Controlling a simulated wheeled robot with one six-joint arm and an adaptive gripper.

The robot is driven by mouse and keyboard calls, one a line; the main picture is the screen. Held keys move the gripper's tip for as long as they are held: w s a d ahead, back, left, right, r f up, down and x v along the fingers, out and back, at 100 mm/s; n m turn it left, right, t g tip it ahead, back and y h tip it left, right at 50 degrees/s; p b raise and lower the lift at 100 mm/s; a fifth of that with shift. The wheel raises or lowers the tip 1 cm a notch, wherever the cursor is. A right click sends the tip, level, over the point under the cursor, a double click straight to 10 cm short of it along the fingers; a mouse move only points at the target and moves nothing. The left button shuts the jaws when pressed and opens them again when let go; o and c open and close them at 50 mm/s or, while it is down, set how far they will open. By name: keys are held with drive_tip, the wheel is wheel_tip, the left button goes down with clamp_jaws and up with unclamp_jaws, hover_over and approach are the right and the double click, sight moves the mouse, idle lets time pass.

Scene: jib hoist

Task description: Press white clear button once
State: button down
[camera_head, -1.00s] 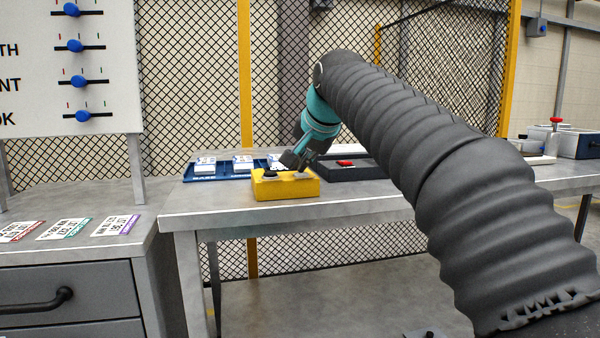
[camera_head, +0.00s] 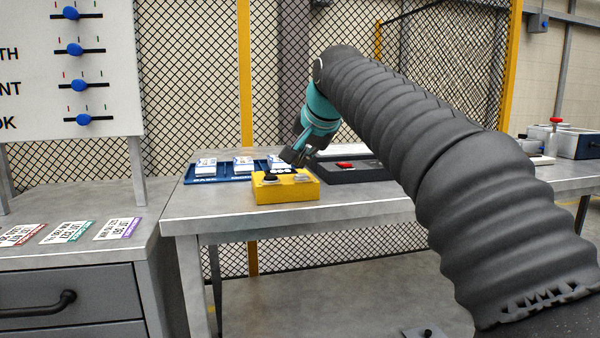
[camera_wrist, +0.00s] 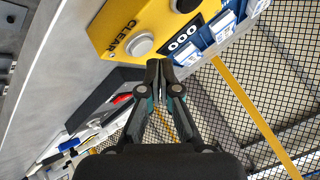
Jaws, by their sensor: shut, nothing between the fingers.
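The yellow box (camera_head: 286,189) sits on the grey table. In the wrist view, the yellow box (camera_wrist: 112,22) carries a round white button (camera_wrist: 140,45) beside the word CLEAR, a black counter plate (camera_wrist: 181,40) reading 000, and a black button (camera_wrist: 184,4) at the top edge. The white button also shows in the head view (camera_head: 303,178). My gripper (camera_head: 299,163) is over the box's back side. In the wrist view, my gripper (camera_wrist: 160,68) has its fingertips together and empty, just below and right of the white button in the picture. I cannot tell its height above the box.
A blue tray (camera_head: 236,179) with white blocks stands behind and left of the box. A dark tray with a red piece (camera_head: 344,166) lies to the right. A mesh fence (camera_head: 190,90) rises behind the table. The table front (camera_head: 200,212) is clear.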

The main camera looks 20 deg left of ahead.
sight(303, 175)
wheel_tip(303, 175, up, 3)
drive_tip(key=p, duration=0.3)
drive_tip(key=shift+f, duration=0.15)
drive_tip(key=shift+r+p, duration=0.3)
drive_tip(key=shift+r, duration=0.85)
